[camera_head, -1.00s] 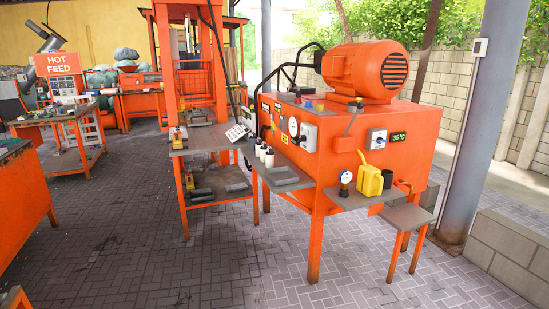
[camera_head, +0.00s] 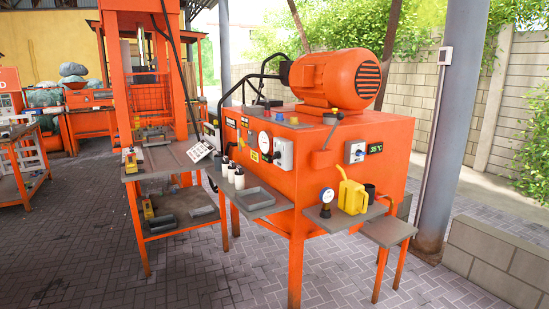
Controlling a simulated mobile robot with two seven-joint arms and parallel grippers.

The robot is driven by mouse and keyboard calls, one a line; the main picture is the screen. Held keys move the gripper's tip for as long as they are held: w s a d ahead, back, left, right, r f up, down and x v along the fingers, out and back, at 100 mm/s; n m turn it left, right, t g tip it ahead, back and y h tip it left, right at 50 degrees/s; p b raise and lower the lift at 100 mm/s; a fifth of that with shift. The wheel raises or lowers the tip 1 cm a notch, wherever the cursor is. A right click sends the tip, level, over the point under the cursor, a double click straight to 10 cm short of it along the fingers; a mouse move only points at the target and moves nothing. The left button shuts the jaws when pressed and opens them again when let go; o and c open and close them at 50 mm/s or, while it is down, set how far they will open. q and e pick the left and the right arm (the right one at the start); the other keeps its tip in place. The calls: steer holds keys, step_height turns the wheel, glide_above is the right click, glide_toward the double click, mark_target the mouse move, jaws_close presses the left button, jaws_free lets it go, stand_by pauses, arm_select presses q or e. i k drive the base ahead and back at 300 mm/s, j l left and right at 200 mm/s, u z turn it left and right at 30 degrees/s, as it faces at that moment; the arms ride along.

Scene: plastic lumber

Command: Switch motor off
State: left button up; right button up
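The orange motor (camera_head: 336,78) with a black grille sits on top of a large orange machine cabinet (camera_head: 325,165). A grey switch box with a dark knob (camera_head: 284,153) is on the cabinet's front-left face, beside a round white gauge (camera_head: 264,141). A second switch plate with a dark knob (camera_head: 355,152) is on the right face, next to a small display (camera_head: 376,148) with green digits. Coloured buttons (camera_head: 281,118) are on the top edge. The knob positions are too small to read. Neither of my grippers is in view.
Grey shelves (camera_head: 345,217) stick out from the cabinet, holding a yellow can (camera_head: 352,193), a gauge and white bottles (camera_head: 239,178). A small side table (camera_head: 388,231) stands at right, near a grey post (camera_head: 452,130). The paved floor in front is clear.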

mark_target(277, 154)
steer(key=i+j+z, duration=0.15)
steer(key=i+z, duration=0.15)
steer(key=z, duration=0.2)
steer(key=i+j+z, duration=0.25)
steer(key=z, duration=0.25)
